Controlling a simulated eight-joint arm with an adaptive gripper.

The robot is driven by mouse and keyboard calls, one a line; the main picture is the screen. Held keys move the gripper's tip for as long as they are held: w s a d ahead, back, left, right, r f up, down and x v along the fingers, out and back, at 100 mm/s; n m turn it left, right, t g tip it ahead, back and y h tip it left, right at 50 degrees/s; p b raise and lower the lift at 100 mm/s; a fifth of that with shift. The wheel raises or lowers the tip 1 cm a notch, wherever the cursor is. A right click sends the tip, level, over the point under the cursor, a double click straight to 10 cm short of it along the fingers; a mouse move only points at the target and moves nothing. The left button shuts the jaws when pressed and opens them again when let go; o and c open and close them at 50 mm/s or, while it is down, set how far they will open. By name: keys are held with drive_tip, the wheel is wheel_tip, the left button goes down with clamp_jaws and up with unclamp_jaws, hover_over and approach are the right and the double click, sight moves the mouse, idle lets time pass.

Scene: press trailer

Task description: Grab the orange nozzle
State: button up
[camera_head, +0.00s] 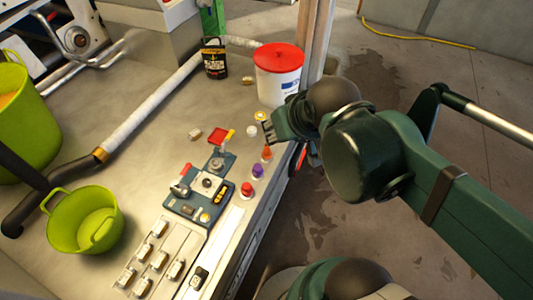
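The orange nozzle (267,154) is a small cone standing upright near the right edge of the bench, in a row of small coloured nozzles. My gripper (268,132) comes in from the right, just above it in the picture, close by. I cannot tell whether they touch, but the nozzle shows apart from the fingers. The finger gap is small and dark, so its opening is unclear.
A purple nozzle (257,171) and a red one (247,189) stand nearer the front. A white bucket with red lid (279,74) stands behind my gripper. A blue device (206,187) lies left. Green tubs (86,219) stand farther left.

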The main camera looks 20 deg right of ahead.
drive_tip(key=o, duration=0.3)
drive_tip(key=shift+w, duration=0.1)
idle(0.3)
drive_tip(key=m+g+h+p, duration=0.25)
drive_tip(key=m+g, duration=0.45)
drive_tip(key=m, duration=1)
hover_over(267, 151)
drive_tip(key=w, duration=0.1)
drive_tip(key=shift+y, duration=0.45)
drive_tip(key=f, duration=1.2)
drive_tip(key=a+f, duration=0.1)
drive_tip(key=f, duration=0.6)
drive_tip(key=shift+w+f+p, duration=0.1)
drive_tip(key=shift+w+p, duration=0.05)
drive_tip(key=shift+p, duration=0.25)
drive_tip(key=shift+w+d+f+m, duration=0.1)
drive_tip(key=shift+f+m, duration=0.4)
drive_tip(key=shift+f, duration=0.55)
drive_tip(key=shift+f, duration=0.1)
drive_tip(key=shift+d+f+b, duration=0.2)
drive_tip(key=shift+f+b, duration=0.1)
drive_tip(key=shift+f, duration=0.9)
